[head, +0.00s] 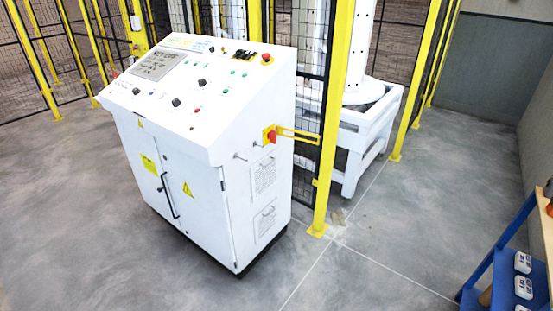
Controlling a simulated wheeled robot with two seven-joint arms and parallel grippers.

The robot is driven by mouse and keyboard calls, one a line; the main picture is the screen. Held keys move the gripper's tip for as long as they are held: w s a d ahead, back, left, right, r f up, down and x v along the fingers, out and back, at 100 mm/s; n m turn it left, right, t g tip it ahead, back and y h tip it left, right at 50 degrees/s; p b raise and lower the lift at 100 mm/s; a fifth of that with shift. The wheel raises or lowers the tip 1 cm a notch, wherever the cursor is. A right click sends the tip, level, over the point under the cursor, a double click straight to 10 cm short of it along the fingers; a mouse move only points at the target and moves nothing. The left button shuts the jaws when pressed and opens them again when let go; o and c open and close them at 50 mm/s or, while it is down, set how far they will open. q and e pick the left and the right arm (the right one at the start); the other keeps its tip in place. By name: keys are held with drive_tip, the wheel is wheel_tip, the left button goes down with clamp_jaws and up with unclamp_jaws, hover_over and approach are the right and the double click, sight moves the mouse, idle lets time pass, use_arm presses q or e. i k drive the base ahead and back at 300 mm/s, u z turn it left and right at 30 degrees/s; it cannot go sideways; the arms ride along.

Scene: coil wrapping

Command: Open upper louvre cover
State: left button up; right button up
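The upper louvre cover (264,177) is a white slatted panel on the right side of a white control cabinet (199,187). It appears closed, lying against the side, with a small handle at its top. A similar lower louvre cover (267,221) sits below it, also appearing closed. A red rotary switch on a yellow plate (270,136) is above the upper cover. Neither of my grippers shows in the head view.
A yellow fence post (332,120) and mesh fencing stand close behind the cabinet's right side. A white machine frame (362,135) is behind the fence. A blue shelf (505,265) with small boxes stands at the lower right. The floor (370,265) between is clear.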

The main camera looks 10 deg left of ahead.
sight(264, 174)
drive_tip(key=u, duration=0.25)
drive_tip(key=i, duration=1.35)
drive_tip(key=u, duration=0.7)
